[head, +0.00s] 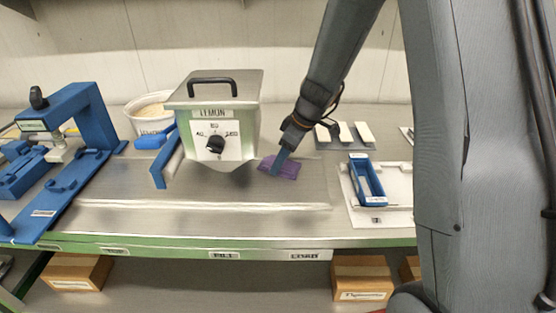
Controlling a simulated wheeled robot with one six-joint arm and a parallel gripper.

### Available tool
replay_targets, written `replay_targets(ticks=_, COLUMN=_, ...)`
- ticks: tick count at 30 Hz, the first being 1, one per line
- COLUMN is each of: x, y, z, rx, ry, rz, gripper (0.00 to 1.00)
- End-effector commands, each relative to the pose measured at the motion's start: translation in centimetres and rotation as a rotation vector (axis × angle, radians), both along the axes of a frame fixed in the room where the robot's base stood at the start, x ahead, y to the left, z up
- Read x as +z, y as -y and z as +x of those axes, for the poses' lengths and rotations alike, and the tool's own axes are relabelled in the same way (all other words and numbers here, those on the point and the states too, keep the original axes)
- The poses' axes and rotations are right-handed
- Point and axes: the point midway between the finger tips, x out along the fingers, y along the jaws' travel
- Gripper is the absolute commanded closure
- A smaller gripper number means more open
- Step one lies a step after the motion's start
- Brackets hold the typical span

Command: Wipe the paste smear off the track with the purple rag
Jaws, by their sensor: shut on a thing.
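My gripper (277,165) reaches down from the upper right and is shut on the purple rag (291,171). The rag lies low over the flat metal track (230,192), just right of the green and steel kettle labelled LEMON (244,128). I cannot tell whether the rag presses on the surface. The track has a pale rail (205,205) along its front. I cannot make out a paste smear; the rag, gripper and kettle cover part of the track.
A blue press frame (94,115) stands at the left. A white tub (148,113) and a blue handle sit beside the kettle. A blue tray (366,181) lies on a white board at the right. Pale bars (345,132) lie behind my gripper. Cardboard boxes (361,279) are below.

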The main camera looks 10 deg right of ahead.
Motion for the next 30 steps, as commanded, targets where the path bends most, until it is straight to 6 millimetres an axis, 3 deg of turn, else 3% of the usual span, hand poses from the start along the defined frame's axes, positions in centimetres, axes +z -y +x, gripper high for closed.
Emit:
replay_targets(ticks=7, x=-0.2, y=1.6, z=-0.1, rx=0.011, ry=0.000, rz=0.000, gripper=0.70)
replay_targets(ticks=12, x=2.6, y=1.4, z=-0.3, rx=0.015, ry=0.001, rz=-0.002, gripper=0.70)
replay_targets(ticks=30, x=7.7, y=1.2, z=-0.2, rx=0.017, ry=0.001, rz=-0.002, gripper=0.70)
